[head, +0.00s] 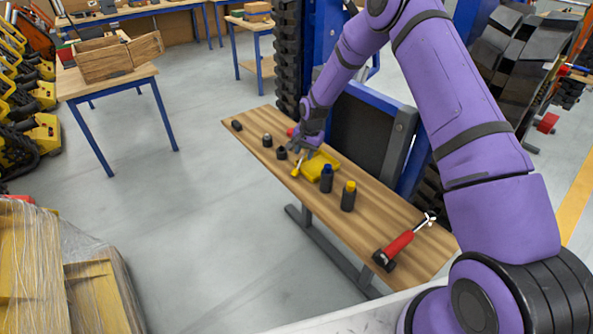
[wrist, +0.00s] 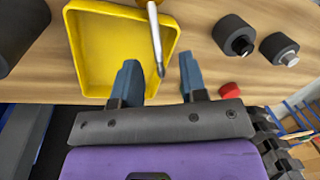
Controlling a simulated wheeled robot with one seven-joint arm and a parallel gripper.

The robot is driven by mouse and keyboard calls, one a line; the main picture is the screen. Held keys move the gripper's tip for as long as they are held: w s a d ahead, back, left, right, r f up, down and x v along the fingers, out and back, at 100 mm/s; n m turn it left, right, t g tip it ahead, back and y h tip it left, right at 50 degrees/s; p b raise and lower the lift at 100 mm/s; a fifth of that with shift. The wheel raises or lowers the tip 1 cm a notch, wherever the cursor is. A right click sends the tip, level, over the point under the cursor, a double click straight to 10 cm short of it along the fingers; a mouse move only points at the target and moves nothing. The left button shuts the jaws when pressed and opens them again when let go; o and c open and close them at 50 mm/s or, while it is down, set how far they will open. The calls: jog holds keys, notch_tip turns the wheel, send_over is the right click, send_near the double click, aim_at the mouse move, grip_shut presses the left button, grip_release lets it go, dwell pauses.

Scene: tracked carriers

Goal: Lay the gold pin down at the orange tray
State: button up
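A shallow square tray (head: 321,165), yellow rather than orange, lies on the wooden bench; it fills the upper left of the wrist view (wrist: 115,50). I see no clear gold pin. A thin tool with a yellow handle (head: 296,169) and a metal shaft (wrist: 156,40) lies by the tray, its shaft overlapping the tray's right side in the wrist view. My gripper (head: 302,150) is low over the bench beside the tray. In the wrist view its two fingers (wrist: 160,85) are apart, with the shaft's tip showing between them and gaps on both sides.
Several dark cylinders (head: 267,140) stand left along the bench, with a red cap (wrist: 229,90) near my right finger. A dark panel (head: 365,130) stands behind.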

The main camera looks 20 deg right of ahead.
notch_tip(320, 180, down, 2)
jog(key=shift+w+a+f, duration=0.1)
jog(key=shift+f, duration=0.05)
jog(key=shift+c, duration=0.4)
grip_shut()
